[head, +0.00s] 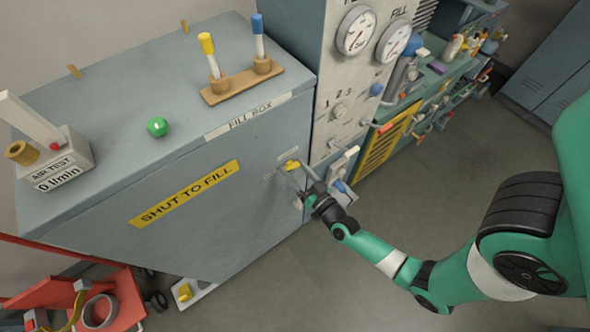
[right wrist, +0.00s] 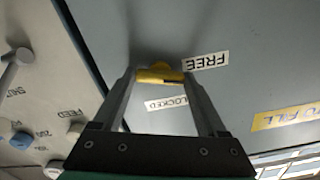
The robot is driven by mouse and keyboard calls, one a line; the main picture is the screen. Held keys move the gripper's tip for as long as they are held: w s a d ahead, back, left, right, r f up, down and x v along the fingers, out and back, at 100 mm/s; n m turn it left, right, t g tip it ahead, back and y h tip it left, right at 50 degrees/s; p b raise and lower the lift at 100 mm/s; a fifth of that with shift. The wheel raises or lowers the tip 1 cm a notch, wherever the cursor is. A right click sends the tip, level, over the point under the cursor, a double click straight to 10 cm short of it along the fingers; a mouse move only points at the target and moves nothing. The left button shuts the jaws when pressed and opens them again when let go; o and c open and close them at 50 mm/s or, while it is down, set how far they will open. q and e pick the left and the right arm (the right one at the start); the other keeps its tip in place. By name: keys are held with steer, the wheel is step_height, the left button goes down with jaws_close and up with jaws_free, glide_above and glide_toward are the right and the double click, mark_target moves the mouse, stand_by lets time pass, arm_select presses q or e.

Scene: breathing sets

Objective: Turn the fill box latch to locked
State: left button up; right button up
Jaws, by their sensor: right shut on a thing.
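The fill box (head: 215,220) is a large grey-blue cabinet with a yellow "SHUT TO FILL" label on its front. Its yellow latch (head: 291,166) sits near the front's right edge. In the right wrist view the latch (right wrist: 160,75) lies between my fingertips, beside a "FREE" label (right wrist: 206,61), with a "LOCKED" label (right wrist: 166,103) nearby. The latch handle points toward the "FREE" side. My right gripper (head: 296,178) is shut on the latch; it also shows in the right wrist view (right wrist: 160,82). My left gripper is not in view.
A panel with gauges (head: 356,31) and knobs stands right of the fill box. On the box top are a green ball (head: 157,126), a wooden rack (head: 242,84) with two capped tubes, and an air test meter (head: 57,165). A red cart (head: 95,305) stands lower left. Floor at right is clear.

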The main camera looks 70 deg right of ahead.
steer(key=m+b, duration=0.1)
steer(key=m, duration=0.4)
stand_by(0.5)
steer(key=o, duration=1.3)
steer(key=p+v, duration=0.2)
steer(key=v, duration=0.9)
steer(key=shift+s+p, duration=0.3)
steer(key=shift+a, duration=0.15)
